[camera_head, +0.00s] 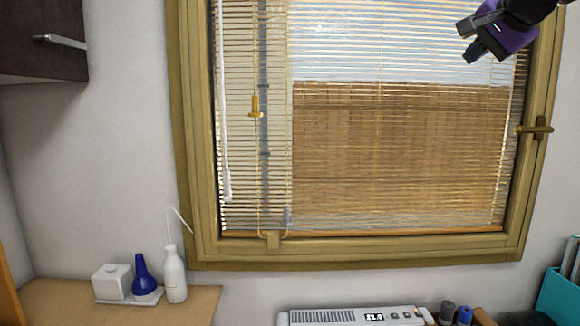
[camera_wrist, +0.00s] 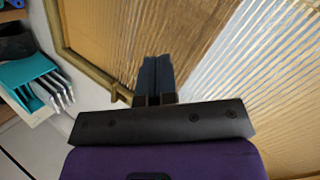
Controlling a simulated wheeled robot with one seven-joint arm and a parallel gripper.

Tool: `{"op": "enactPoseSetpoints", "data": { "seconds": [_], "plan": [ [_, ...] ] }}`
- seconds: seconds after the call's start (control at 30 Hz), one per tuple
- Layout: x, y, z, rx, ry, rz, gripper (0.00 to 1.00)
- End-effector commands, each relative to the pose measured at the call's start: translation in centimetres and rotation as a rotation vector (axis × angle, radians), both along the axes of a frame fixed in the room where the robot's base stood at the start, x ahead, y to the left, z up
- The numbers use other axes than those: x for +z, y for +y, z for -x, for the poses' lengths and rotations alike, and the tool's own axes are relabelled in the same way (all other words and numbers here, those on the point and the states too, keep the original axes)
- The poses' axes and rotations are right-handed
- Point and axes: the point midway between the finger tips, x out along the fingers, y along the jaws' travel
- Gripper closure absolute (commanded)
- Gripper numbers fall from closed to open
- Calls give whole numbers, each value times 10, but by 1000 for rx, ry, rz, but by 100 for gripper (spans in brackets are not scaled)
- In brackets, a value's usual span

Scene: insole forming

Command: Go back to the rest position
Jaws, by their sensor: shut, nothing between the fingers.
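My gripper (camera_head: 474,49) shows at the top right of the head view, raised in front of the window's upper right part. Its purple and black body hangs in the air, apart from anything around it. In the wrist view, the two dark fingers of my gripper (camera_wrist: 156,66) lie side by side, shut with nothing held between them.
A wooden-framed window (camera_head: 182,150) with a slatted blind (camera_head: 400,150) fills the middle. A white device (camera_head: 350,316) with a display stands below. A teal holder (camera_head: 558,296) is at lower right, also in the wrist view (camera_wrist: 25,72).

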Motion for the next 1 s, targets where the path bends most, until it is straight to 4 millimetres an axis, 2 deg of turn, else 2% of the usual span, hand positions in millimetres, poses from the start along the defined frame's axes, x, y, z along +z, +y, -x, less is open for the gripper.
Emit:
{"op": "enactPoseSetpoints", "data": {
  "seconds": [0.03, 0.1, 0.23, 0.4, 0.5, 0.6, 0.7, 0.8, 1.0],
  "plan": [
    [-23, 15, 24, 49, 45, 68, 100],
    [-56, 28, 53, 120, 110, 165, 100],
    [-117, 48, 110, 260, 221, 337, 100],
    [-197, 59, 184, 455, 352, 542, 100],
    [-237, 61, 220, 560, 413, 640, 100],
    [-267, 60, 247, 642, 457, 711, 100],
    [-285, 59, 263, 693, 484, 756, 100],
    [-293, 58, 269, 715, 496, 775, 100],
    [-294, 58, 270, 718, 497, 778, 100]
  ]
}}
